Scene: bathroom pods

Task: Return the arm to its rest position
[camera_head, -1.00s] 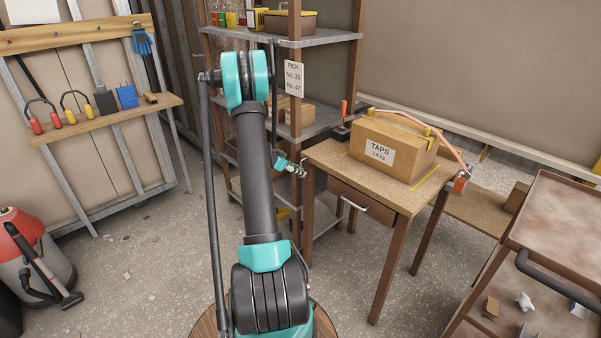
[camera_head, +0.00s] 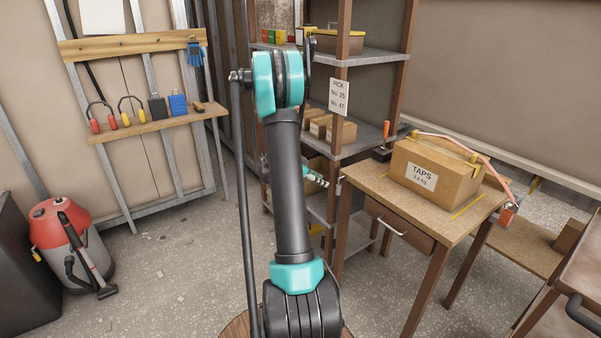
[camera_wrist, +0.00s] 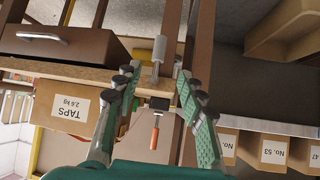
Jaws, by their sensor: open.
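My arm (camera_head: 290,185) rises in the middle of the head view and folds over at its teal elbow. My gripper (camera_head: 318,177) shows small beyond the upper arm, in front of the shelving and left of the wooden table. In the wrist view my gripper (camera_wrist: 157,75) has its two green-padded fingers spread apart, with nothing held between them. An orange-handled clamp (camera_wrist: 154,138) at the table's edge shows beyond the gap between the fingers. My forearm is mostly hidden behind the upper arm in the head view.
A wooden table (camera_head: 365,178) with a TAPS box (camera_head: 435,172) stands right of my gripper. The shelving (camera_head: 365,62) holds several boxes. A tool ledge (camera_head: 160,122) and a red vacuum cleaner (camera_head: 68,235) are at left. Open floor (camera_head: 185,275) lies left of my arm.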

